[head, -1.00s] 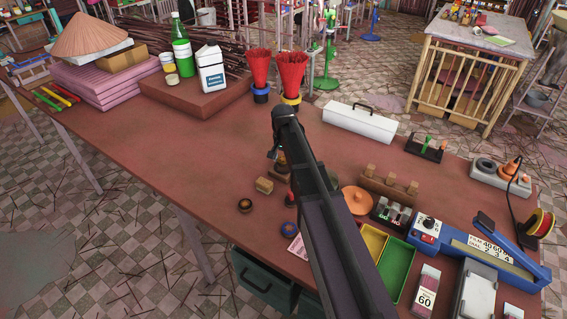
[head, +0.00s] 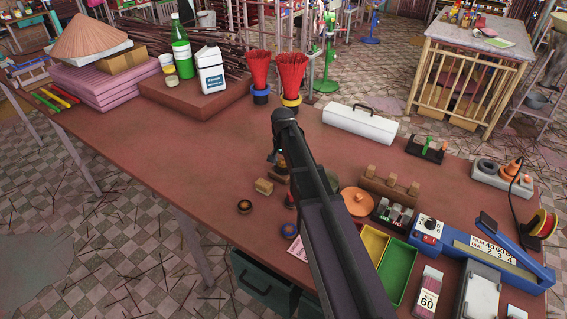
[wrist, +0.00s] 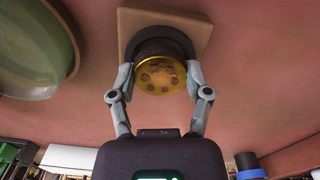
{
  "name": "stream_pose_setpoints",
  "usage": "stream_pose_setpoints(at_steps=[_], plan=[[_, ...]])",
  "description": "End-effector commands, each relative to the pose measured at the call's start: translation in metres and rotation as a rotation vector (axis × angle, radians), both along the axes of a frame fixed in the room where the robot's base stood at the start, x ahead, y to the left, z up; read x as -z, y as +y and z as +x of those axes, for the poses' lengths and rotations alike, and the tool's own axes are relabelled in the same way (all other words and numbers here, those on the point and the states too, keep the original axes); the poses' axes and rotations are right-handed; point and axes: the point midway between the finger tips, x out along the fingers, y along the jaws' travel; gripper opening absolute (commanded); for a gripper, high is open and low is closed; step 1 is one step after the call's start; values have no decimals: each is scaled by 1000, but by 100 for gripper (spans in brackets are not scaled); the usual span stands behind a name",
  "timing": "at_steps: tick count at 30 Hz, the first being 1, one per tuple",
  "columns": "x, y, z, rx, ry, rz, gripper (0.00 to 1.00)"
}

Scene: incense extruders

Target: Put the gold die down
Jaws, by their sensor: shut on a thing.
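The gold die (wrist: 160,78) is a round brass-coloured disc with several dark holes in its face and a dark body behind it. My gripper (wrist: 160,80) is shut on it, with one fingertip on each side. A dark ring around the body lies against a beige square plate (wrist: 196,22) on the red-brown table; I cannot tell whether the die touches the plate. In the head view my arm hides most of the gripper and the die.
A green dish (wrist: 70,38) is close on the left in the wrist view. The table's left-centre (head: 190,150) is clear.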

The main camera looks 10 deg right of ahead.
Motion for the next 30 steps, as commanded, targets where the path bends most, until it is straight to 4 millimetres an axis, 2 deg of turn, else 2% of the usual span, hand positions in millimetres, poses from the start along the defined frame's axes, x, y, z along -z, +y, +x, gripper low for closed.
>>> stream_pose_setpoints(at_steps=[1, 2, 3, 5, 20, 30], plan=[[0, 0, 0, 0, 0, 0, 2], [0, 0, 0, 0, 0, 0, 66], [0, 0, 0, 0, 0, 0, 78], [0, 0, 0, 0, 0, 0, 96], [-1, 0, 0, 0, 0, 0, 98], [-16, 0, 0, 0, 0, 0, 98]])
